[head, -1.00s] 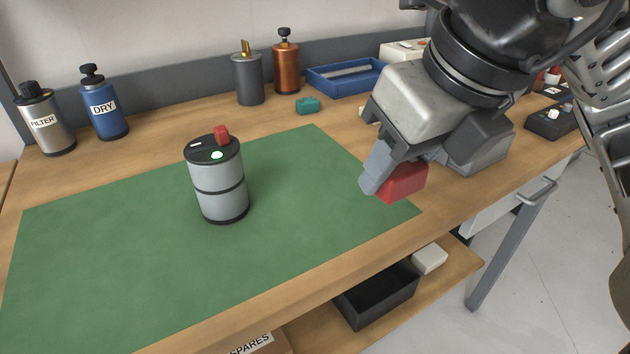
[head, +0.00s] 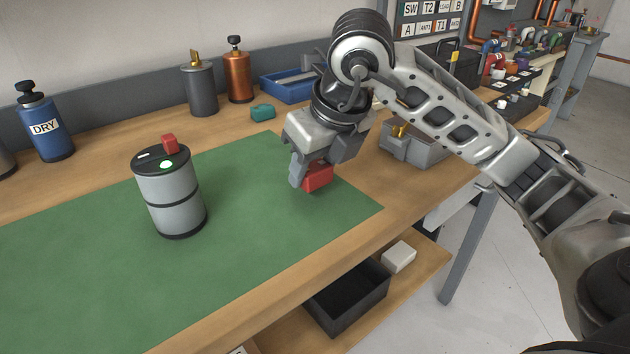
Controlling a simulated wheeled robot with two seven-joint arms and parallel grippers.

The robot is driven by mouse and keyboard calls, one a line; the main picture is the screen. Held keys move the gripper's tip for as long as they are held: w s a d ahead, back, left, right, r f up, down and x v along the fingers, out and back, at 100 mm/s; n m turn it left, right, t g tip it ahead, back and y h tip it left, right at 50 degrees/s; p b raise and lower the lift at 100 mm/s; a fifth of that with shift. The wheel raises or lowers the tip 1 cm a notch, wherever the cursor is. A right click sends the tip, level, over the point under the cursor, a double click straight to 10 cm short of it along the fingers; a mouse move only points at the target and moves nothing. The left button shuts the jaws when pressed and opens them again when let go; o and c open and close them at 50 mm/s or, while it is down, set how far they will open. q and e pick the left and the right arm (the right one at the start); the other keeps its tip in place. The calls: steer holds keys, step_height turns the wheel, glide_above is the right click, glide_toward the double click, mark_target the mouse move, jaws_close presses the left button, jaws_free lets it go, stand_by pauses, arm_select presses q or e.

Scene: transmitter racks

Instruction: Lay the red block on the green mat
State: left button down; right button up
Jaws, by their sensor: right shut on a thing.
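The red block (head: 318,178) is in my right gripper (head: 312,178), which is shut on it. Both are over the right part of the green mat (head: 255,230), near its right edge. I cannot tell whether the block touches the mat or hangs just above it. The gripper's fingers hide part of the block. The mat lies flat on the wooden workbench. My left gripper is not in view.
A grey canister (head: 170,195) with a black lid and red knob stands on the mat, left of the gripper. A teal block (head: 262,112), a blue tray (head: 288,86) and bottles stand behind. The mat's front is clear.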

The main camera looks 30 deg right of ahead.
mark_target(320, 171)
steer(key=shift+f, duration=1.4)
steer(key=shift+f+b, duration=0.25)
steer(key=shift+b, duration=0.05)
steer(key=o, duration=1)
steer(key=shift+r, duration=0.1)
